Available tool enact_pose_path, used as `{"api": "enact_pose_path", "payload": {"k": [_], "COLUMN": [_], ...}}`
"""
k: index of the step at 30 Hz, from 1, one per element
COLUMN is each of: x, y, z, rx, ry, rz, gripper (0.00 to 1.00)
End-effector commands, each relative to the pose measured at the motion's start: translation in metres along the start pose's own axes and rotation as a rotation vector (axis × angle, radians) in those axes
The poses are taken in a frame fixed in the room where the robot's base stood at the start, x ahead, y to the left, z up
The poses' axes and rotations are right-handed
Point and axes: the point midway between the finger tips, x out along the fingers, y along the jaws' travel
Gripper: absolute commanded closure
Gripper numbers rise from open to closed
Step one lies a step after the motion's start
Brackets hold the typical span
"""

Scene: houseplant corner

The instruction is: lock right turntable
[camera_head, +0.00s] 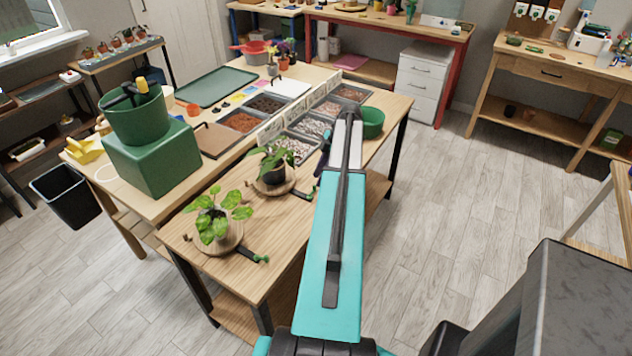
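The left turntable (233,243) is nearer and carries a brighter green plant (214,212). Its black lever (248,254) also has a green knob. My teal arm link reaches forward, right of both turntables.
A slim dark item (325,143) shows just left of my arm's far end. Soil trays (297,150), a green bowl (372,122) and a green box (152,158) with a bucket stand farther back. Floor (440,190) is clear to the right.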

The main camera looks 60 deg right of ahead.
Motion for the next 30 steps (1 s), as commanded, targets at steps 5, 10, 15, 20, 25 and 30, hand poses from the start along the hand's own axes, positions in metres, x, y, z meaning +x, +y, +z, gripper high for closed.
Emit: {"api": "enact_pose_path", "payload": {"k": [5, 10, 15, 20, 25, 30], "x": [0.018, 0.030, 0.035, 0.036, 0.036, 0.036], "y": [0.000, 0.000, 0.000, 0.000, 0.000, -0.001], "z": [-0.001, 0.000, 0.000, 0.001, 0.001, 0.001], "rx": [0.000, 0.000, 0.000, 0.000, 0.001, 0.001], "ry": [0.001, 0.001, 0.000, 0.000, 0.000, 0.000], "rz": [-0.002, -0.001, 0.000, 0.000, 0.000, 0.000], "gripper": [0.70, 0.70, 0.70, 0.70, 0.80, 1.00]}}
